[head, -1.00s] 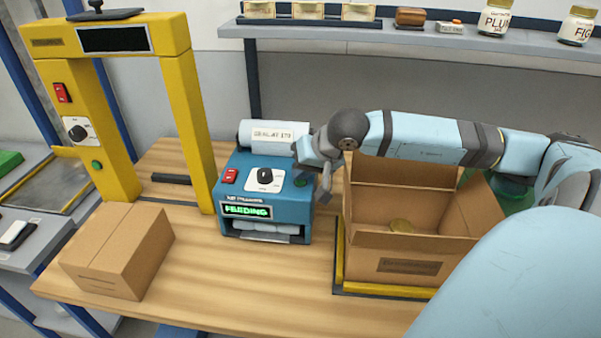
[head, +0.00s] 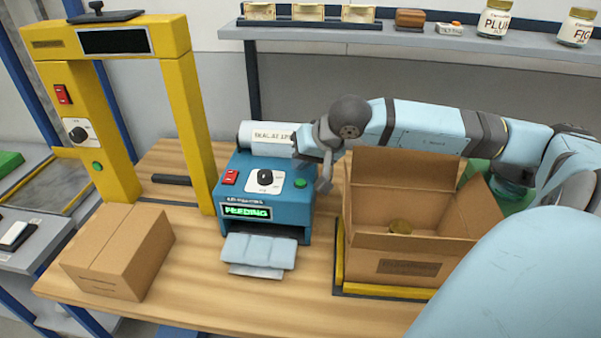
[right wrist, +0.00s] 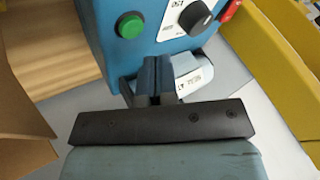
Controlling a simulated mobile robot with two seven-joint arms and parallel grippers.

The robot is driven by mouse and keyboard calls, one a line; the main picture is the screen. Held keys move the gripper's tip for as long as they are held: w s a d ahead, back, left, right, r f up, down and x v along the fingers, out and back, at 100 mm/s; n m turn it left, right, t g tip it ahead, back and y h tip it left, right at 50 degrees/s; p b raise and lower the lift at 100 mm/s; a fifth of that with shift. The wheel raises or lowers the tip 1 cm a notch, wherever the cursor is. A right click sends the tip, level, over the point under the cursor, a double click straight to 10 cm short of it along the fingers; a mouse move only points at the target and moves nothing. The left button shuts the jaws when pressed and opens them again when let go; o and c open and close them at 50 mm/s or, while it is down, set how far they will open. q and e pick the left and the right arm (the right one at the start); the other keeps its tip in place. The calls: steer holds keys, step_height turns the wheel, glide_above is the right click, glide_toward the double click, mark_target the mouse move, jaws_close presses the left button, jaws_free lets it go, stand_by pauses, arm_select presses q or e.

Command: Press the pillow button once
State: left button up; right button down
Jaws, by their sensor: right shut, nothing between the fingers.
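The blue pillow machine (head: 235,190) stands mid-table, and its display (head: 246,212) reads "FEEDING" in green. Its green button (head: 300,183) is on the top panel, right of a black knob (head: 265,177) and a red switch (head: 229,177). Pale blue pillows (head: 259,252) hang out of the front slot onto the table. My right gripper (head: 325,184) is shut and empty, just right of the button and apart from it. In the right wrist view, the button (right wrist: 130,25) shows beyond and left of the shut fingertips (right wrist: 151,66). My left gripper is out of view.
An open carton (head: 400,245) with a jar inside stands right of the machine in a yellow-edged frame. A closed carton (head: 117,250) and a yellow arch (head: 188,125) are at left. A white roll (head: 265,136) sits behind the machine. The table's front middle is clear.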

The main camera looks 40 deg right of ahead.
mark_target(301, 180)
steer(key=shift+r+p, duration=0.5)
steer(key=shift+r, duration=1.4)
